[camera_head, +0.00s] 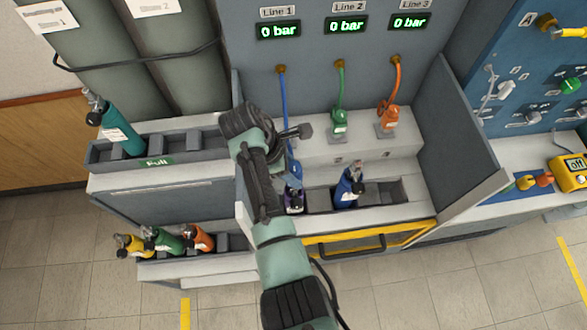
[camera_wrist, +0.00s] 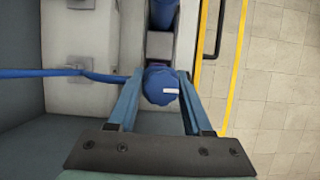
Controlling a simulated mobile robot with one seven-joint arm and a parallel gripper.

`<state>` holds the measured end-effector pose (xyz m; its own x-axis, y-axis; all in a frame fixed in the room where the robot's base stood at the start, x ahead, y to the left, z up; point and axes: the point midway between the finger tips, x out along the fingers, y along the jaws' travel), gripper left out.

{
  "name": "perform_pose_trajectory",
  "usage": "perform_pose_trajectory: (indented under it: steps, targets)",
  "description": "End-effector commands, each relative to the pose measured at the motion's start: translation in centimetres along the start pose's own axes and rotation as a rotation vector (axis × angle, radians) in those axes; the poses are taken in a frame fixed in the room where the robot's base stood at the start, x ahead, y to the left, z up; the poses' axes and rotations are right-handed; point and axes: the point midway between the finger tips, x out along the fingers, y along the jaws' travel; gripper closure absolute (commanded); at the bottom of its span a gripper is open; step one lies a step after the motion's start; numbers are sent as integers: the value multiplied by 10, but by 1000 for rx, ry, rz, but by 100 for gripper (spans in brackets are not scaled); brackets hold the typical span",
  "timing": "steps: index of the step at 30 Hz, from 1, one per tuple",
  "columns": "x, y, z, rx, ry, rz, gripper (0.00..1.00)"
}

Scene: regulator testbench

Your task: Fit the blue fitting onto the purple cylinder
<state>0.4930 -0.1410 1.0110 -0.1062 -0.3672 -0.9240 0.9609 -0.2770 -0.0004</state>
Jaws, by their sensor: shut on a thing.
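The blue fitting (camera_wrist: 161,87) sits between the fingers of my gripper (camera_wrist: 159,76) in the wrist view, with the gripper shut on it. A blue hose (camera_wrist: 95,75) runs from it to the left. In the head view the fitting (camera_head: 294,172) shows beside my arm, just above the purple cylinder (camera_head: 294,204), which stands in the front rack and is partly hidden by my arm. I cannot tell whether the fitting touches the cylinder.
A blue cylinder (camera_head: 347,188) stands in the same rack (camera_head: 398,192), to the right. Green (camera_head: 339,122) and orange (camera_head: 388,118) fittings rest on the ledge behind. A teal cylinder (camera_head: 122,133) is in the left rack; several cylinders (camera_head: 166,240) stand lower left. A side panel (camera_head: 462,130) rises right.

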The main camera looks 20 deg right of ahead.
Motion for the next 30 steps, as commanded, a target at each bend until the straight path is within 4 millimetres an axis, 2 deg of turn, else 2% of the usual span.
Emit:
perform_pose_trajectory:
  steps: [30]
  targets:
    - [15,1,-6,1,0,1,100]
